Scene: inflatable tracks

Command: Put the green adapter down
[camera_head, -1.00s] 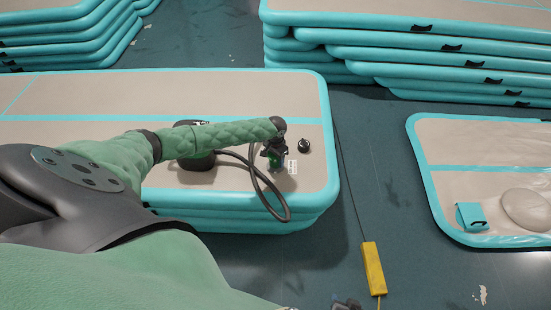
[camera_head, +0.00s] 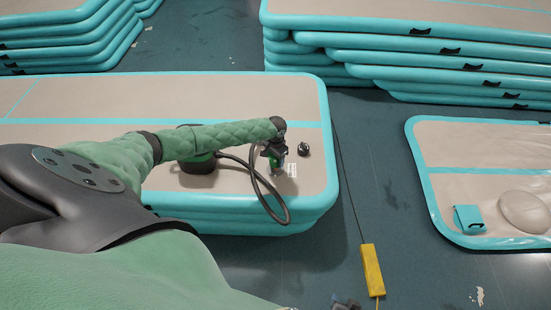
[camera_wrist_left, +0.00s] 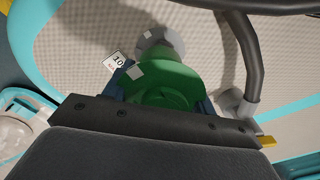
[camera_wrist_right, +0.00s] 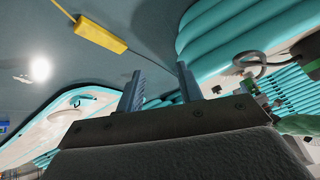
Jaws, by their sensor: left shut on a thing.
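My left gripper (camera_head: 276,163) is shut on the green adapter (camera_wrist_left: 168,82), above the near right corner of the stacked teal-edged mats (camera_head: 230,82). In the left wrist view the adapter sits between the fingers, with a grey round end pointing toward the beige top. I cannot tell whether it touches the mat. In the head view it is small and mostly hidden by the gripper. My right gripper (camera_wrist_right: 160,86) is open and empty, with its fingers apart; only a bit of it shows at the bottom edge of the head view.
A white numbered card (camera_wrist_left: 115,61) lies beside the adapter. A small black cap (camera_head: 303,149) lies to its right. A dark pump (camera_head: 198,165) with a curved black hose (camera_head: 262,195) is partly behind my arm. A yellow box (camera_head: 372,270) lies on the floor.

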